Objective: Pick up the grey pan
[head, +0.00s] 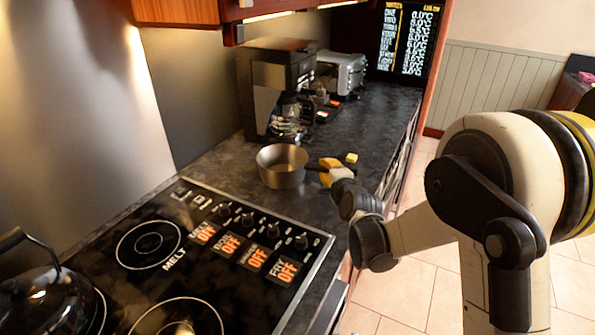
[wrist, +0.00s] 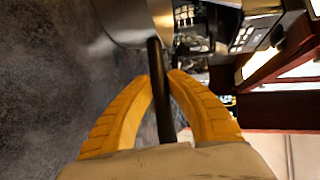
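The grey pan (head: 282,167) is a round, open metal pan. It appears to stand upright on the dark counter just past the stove, with its dark handle pointing right. My gripper (head: 322,170) is at the handle, to the right of the pan. In the wrist view, the black handle (wrist: 160,105) runs between the yellow fingers of my gripper (wrist: 159,77), whose tips come in against it from both sides. The pan's metal body (wrist: 125,20) shows at the top, partly cut off.
The black stove (head: 150,275) with a dark kettle (head: 40,285) is at the lower left. A coffee machine (head: 270,85) and a toaster (head: 345,72) stand behind the pan. The counter (head: 375,115) farther back is largely clear.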

